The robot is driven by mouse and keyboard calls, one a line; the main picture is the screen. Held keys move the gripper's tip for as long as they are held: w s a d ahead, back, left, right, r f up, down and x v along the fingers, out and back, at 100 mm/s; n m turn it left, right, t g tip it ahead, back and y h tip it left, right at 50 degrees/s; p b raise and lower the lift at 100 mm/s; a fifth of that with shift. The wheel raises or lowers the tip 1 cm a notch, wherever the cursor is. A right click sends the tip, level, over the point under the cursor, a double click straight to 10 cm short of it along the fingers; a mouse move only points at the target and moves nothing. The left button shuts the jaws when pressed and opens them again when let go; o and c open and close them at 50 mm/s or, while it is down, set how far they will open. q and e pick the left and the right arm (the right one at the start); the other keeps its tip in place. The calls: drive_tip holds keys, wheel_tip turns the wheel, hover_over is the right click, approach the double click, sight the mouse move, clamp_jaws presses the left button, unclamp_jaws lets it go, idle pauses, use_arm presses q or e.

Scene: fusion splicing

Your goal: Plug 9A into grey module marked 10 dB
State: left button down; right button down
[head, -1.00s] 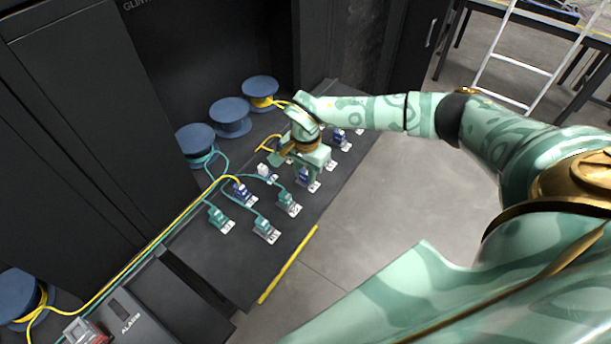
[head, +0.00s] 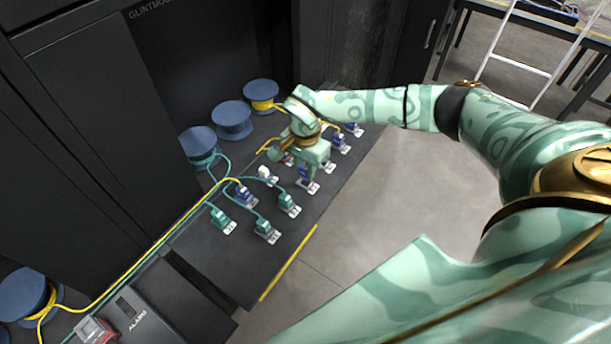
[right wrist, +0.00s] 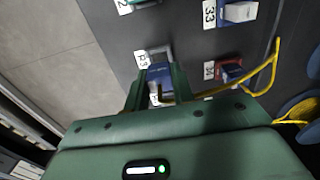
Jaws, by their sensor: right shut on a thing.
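My right gripper (head: 305,168) is low over the far half of the dark bench, among the row of small modules. In the right wrist view its two fingers (right wrist: 156,92) are shut on a blue piece (right wrist: 159,73), which sits at a white label plate. A small yellowish part shows between the fingertips. I cannot tell whether the blue piece is seated or just above the plate. No 9A or 10 dB marking is readable, so I cannot tell which module is the grey one. A pale module (head: 267,174) stands left of the gripper. My left gripper is out of view.
Teal modules (head: 288,203) and a dark blue one (head: 245,196) stand nearby with cables. A red module (right wrist: 229,71) with a yellow cable (right wrist: 268,70) is close beside the gripper. Blue spools (head: 231,119) line the back. A yellow strip (head: 288,263) marks the front edge.

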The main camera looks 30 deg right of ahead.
sight(305, 166)
drive_tip(key=shift+r+p, duration=1.2)
drive_tip(key=shift+r, duration=0.3)
